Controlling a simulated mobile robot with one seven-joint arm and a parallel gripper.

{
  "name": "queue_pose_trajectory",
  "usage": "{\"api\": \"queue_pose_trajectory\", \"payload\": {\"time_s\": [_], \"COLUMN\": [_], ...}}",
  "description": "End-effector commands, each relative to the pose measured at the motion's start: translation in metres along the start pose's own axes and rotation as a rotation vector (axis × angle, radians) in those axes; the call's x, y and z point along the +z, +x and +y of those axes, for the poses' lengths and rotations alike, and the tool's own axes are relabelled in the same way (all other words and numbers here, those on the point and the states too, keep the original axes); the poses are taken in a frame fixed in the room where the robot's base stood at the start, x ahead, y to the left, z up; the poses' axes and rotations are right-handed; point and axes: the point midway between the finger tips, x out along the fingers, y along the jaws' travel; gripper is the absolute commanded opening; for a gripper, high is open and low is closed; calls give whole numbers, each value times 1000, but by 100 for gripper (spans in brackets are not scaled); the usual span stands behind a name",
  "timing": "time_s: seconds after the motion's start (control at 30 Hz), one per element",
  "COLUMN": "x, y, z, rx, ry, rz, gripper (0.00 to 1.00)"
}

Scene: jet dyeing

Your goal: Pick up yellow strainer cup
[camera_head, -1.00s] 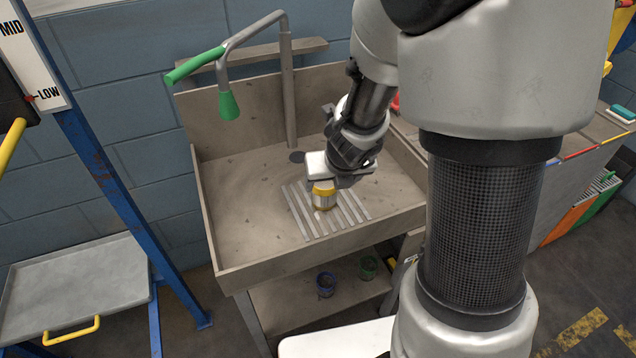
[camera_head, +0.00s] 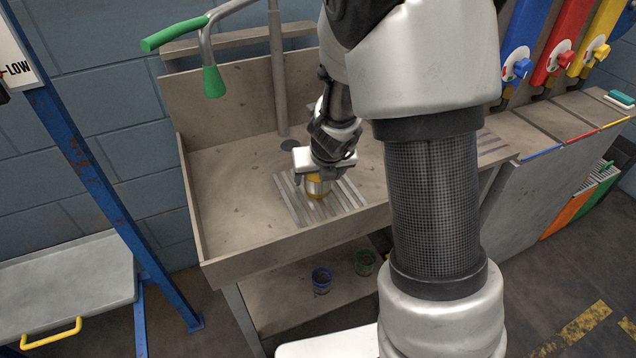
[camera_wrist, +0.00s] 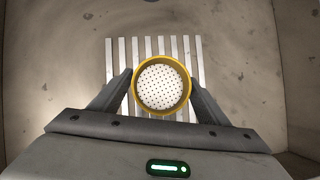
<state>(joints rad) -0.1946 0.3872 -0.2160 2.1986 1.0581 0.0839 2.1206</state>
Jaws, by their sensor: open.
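The yellow strainer cup (camera_head: 317,187) has a yellow rim and base, a metallic side and a perforated white bottom inside. It stands on the slatted rack in the sink. In the wrist view the cup (camera_wrist: 162,84) is seen from above, upright, between the two fingers of my gripper (camera_wrist: 161,85). My gripper (camera_head: 318,176) is directly over the cup in the head view. The fingers are open, one on each side of the cup. Whether they touch it I cannot tell. The cup's top is partly hidden by the gripper in the head view.
The slatted rack (camera_head: 291,203) lies inside the sink (camera_head: 232,225), whose walls surround the gripper. A tap with a green handle (camera_head: 174,33) rises at the back left. A blue cup (camera_head: 321,280) and a green cup (camera_head: 365,262) stand on the lower shelf.

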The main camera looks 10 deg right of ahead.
Motion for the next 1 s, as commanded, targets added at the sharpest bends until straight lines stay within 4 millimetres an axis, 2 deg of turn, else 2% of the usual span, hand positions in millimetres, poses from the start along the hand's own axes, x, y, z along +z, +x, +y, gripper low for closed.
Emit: {"api": "queue_pose_trajectory", "payload": {"time_s": [0.07,0.3,0.37,0.57,0.67,1.0], "x": [0,0,0,1,6,38], "y": [-1,-1,-1,-3,-11,-67], "z": [0,0,0,0,0,0], "rx": [0,0,0,0,0,0], "ry": [0,0,0,0,-1,-1], "rz": [0,0,0,0,0,0], "gripper": [68,27,21,20,20,20]}}
